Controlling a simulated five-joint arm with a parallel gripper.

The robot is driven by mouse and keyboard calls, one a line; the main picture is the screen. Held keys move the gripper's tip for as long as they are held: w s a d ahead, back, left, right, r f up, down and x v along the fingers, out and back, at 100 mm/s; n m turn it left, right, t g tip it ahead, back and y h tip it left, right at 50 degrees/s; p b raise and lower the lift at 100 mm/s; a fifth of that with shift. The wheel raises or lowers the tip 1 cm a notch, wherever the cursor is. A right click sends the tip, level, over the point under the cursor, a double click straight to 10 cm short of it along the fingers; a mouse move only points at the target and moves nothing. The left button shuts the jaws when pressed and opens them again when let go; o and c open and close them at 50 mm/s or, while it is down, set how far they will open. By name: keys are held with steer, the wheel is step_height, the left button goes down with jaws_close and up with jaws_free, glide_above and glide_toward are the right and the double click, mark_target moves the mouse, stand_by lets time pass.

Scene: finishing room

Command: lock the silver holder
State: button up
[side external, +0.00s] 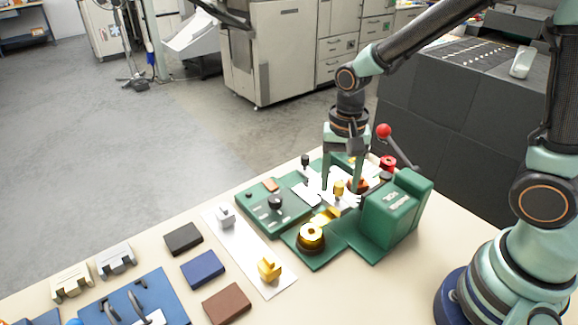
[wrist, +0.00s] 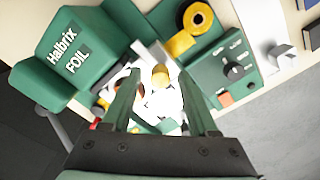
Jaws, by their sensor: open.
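My gripper (side external: 340,183) is open above the bed of the green foil press, its fingers pointing down. In the wrist view, my gripper (wrist: 160,74) has its two fingers on either side of a brass knob (wrist: 160,75). The knob also shows in the side view (side external: 338,188), standing on a bright white or silver part whose outline is washed out. I cannot tell whether the fingers touch it. A silver holder (side external: 116,259) lies at the left of the table beside a cream one. A small silver block (side external: 226,216) sits on the white strip.
The green press housing (side external: 392,212) stands right of my gripper, with a red-balled lever (side external: 384,131) behind. A gold foil roll (side external: 311,236) and control panel (side external: 272,206) are close by. A gold block (side external: 268,268) and several coloured blocks lie left.

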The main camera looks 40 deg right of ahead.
jaws_close()
steer(key=shift+n, duration=0.4)
steer(key=n, duration=0.3)
steer(key=shift+n, duration=0.3)
steer(key=n, duration=0.4)
steer(key=shift+n, duration=0.3)
steer(key=n, duration=0.4)
steer(key=shift+n, duration=0.3)
steer(key=n, duration=0.4)
steer(key=shift+n, duration=0.3)
